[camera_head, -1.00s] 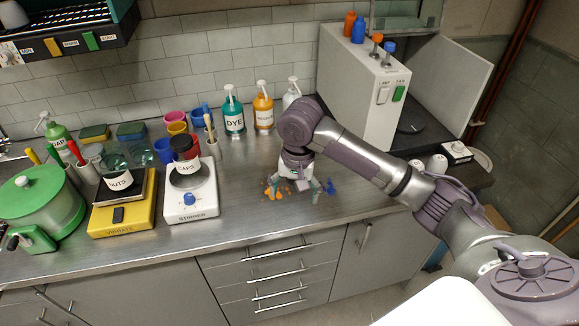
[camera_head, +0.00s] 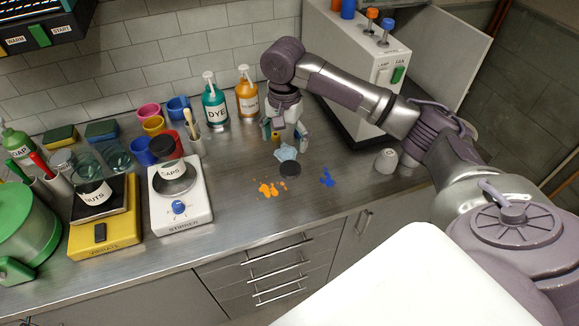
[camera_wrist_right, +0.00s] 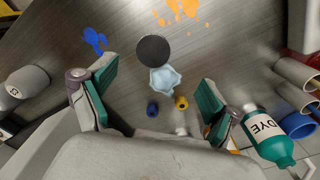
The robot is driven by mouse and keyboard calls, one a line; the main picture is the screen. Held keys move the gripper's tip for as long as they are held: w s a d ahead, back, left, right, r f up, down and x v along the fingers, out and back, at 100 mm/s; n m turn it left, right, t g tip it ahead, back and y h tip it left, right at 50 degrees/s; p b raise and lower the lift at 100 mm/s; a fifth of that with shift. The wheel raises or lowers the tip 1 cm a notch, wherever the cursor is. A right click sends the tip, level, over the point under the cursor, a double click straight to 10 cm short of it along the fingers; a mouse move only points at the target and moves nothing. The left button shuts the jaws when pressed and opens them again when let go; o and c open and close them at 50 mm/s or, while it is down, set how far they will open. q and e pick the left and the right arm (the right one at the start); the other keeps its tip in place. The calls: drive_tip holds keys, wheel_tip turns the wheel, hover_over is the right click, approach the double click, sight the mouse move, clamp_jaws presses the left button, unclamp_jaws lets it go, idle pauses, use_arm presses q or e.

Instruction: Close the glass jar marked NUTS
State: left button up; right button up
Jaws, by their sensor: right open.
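The glass jar marked NUTS (camera_head: 93,192) stands on the yellow vibrate device (camera_head: 103,240) at the left; no lid shows on it. A dark round disc (camera_head: 290,169), possibly a lid, lies flat on the bench; it also shows in the right wrist view (camera_wrist_right: 153,49). My right gripper (camera_head: 286,138) is open and empty, behind the disc and a pale blue crumpled piece (camera_head: 286,152). In the right wrist view its fingers (camera_wrist_right: 160,88) are spread apart, with the disc beyond them. My left gripper is out of view.
The jar marked CAPS (camera_head: 171,168), with a dark lid, stands on the white stirrer (camera_head: 179,212). The DYE bottle (camera_head: 214,108) stands left of my right gripper. Orange (camera_head: 270,188) and blue (camera_head: 327,178) spots mark the bench. A grey-white cup (camera_head: 386,160) stands at the right.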

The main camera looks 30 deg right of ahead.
hover_over(290, 168)
drive_tip(key=a, duration=0.1)
wheel_tip(290, 168, down, 4)
drive_tip(key=shift+w+f, duration=0.1)
drive_tip(key=shift+f, duration=0.3)
drive_tip(key=shift+d+f+p, duration=0.1)
drive_tip(key=shift+f+p, duration=0.15)
drive_tip(key=shift+p, duration=0.15)
drive_tip(key=f, duration=0.2)
drive_tip(key=d+f+p, duration=0.1)
drive_tip(key=shift+f, duration=0.8)
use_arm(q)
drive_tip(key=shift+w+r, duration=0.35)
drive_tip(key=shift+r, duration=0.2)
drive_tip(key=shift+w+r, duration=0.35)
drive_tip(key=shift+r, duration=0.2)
use_arm(e)
drive_tip(key=c, duration=0.8)
